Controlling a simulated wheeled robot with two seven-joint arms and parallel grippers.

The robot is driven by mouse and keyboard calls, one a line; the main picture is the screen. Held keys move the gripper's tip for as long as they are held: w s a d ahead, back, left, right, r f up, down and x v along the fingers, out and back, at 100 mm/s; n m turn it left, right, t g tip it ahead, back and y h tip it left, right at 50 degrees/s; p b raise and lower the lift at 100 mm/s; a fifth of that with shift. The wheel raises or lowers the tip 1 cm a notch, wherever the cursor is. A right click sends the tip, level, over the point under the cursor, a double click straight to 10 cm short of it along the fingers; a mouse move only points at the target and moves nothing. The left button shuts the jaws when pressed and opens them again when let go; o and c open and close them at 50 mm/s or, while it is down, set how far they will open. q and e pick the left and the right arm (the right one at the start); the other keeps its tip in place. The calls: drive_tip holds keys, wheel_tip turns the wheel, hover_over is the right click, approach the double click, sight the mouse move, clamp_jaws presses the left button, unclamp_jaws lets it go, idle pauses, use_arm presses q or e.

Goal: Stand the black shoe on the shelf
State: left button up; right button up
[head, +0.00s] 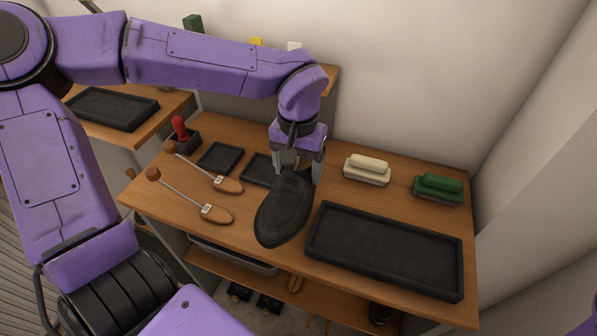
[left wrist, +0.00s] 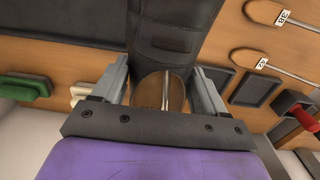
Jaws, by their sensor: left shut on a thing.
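The black shoe (head: 286,208) is in my left gripper (head: 298,168), over the middle of the bench top, with its toe toward the front edge. In the left wrist view the shoe (left wrist: 172,40) lies between the two fingers (left wrist: 165,90), and a metal rod with a wooden piece shows at its opening. I cannot tell whether the shoe touches the bench. A lower shelf (head: 330,296) runs under the bench top, and a small upper shelf (head: 330,78) is partly hidden behind my arm. My right gripper is not in view.
A large black tray (head: 384,208) lies right of the shoe. A cream brush (head: 367,170) and a green brush (head: 438,188) stand behind it. Two wooden shoe trees (head: 218,214) (head: 228,185) and small black trays (head: 220,157) lie left. A red-handled item (head: 180,128) sits in a holder.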

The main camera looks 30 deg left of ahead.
sight(298, 174)
use_arm(q)
drive_tip(key=w+a+f, duration=0.1)
drive_tip(key=f, duration=0.1)
drive_tip(key=w+a+f, duration=0.1)
drive_tip(key=w+f, duration=0.1)
drive_tip(key=w+a+f, duration=0.1)
drive_tip(key=w+f, duration=0.1)
drive_tip(key=shift+w+a+f+p, duration=0.15)
drive_tip(key=shift+w+a+p, duration=0.1)
drive_tip(key=shift+p, duration=0.1)
wheel_tip(298, 174, down, 4)
drive_tip(key=shift+w+a+r+p, duration=0.1)
drive_tip(key=shift+r+p, duration=0.1)
drive_tip(key=shift+p, duration=0.15)
drive_tip(key=o, duration=1.3)
drive_tip(key=shift+o, duration=0.2)
drive_tip(key=shift+r, duration=0.1)
